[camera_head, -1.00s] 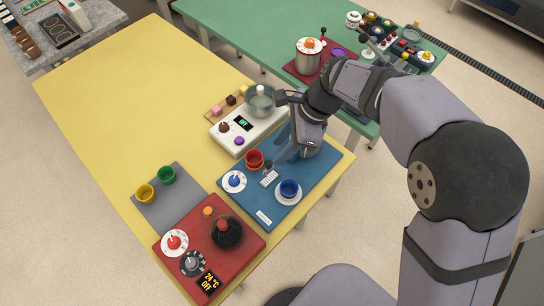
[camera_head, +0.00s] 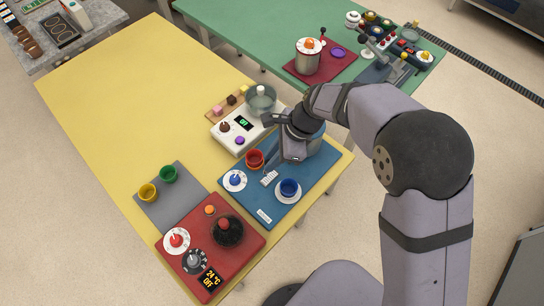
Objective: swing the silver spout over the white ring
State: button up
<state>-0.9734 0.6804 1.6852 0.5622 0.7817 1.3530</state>
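My gripper (camera_head: 283,157) is over the back part of the blue mat (camera_head: 295,212), pointing down and to the left. Its fingers are small and partly hidden, so I cannot tell whether they are open or shut. A silver cylindrical body (camera_head: 315,143) shows just behind my gripper; a slim grey part beside the fingers may be the silver spout, but I cannot separate it clearly. A white ring-shaped saucer (camera_head: 280,198) lies on the blue mat around a blue cup (camera_head: 289,187). I cannot tell whether this is the white ring. A red cup (camera_head: 254,158) stands left of my gripper.
A blue-knobbed dial (camera_head: 235,180) is on the blue mat. The yellow table (camera_head: 120,95) is clear at left.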

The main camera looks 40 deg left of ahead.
grip_shut()
jog(key=shift+d, duration=0.15)
jog(key=shift+w+d+r+n+g+h+p, duration=0.1)
jog(key=shift+w+d+n+g+h+p, duration=0.25)
jog(key=shift+d+n, duration=0.75)
jog(key=shift+w+d+f+n+g+h+p, duration=0.15)
jog(key=shift+w+d+n+h, duration=0.45)
jog(key=shift+n, duration=0.9)
jog(key=shift+w+d+r+n+g+h+p, duration=0.15)
jog(key=shift+w+d+n+h+p, duration=0.25)
jog(key=shift+d+n, duration=0.75)
jog(key=shift+a, duration=0.2)
jog(key=o, duration=0.7)
grip_release()
jog(key=shift+d, duration=0.1)
